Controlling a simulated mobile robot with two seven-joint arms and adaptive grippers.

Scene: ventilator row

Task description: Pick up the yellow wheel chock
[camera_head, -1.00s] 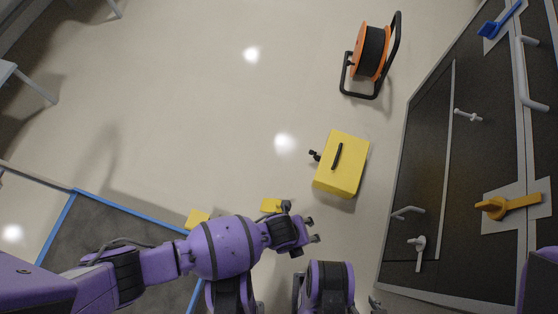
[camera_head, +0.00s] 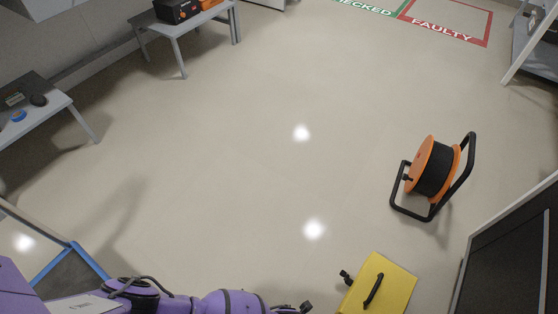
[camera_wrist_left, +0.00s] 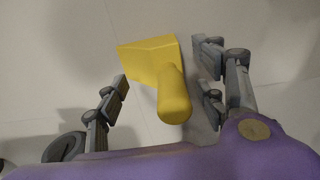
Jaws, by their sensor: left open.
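The yellow wheel chock (camera_wrist_left: 150,60) shows in the left wrist view, a wedge-like block with a thick round handle (camera_wrist_left: 174,95) pointing toward the camera. My left gripper (camera_wrist_left: 163,80) is open, with one pair of finger links to the left of the chock and the other to its right. The right fingers look close to the handle, but I cannot tell whether they touch it. In the head view only a bit of my left gripper (camera_head: 292,308) shows at the bottom edge, and the chock is out of frame. My right gripper is not in view.
A yellow box (camera_head: 378,287) with a black handle stands right of my left gripper. An orange and black cable reel (camera_head: 433,170) stands behind it. A dark cabinet (camera_head: 515,255) is at the right and tables (camera_head: 190,28) at the upper left. The middle floor is clear.

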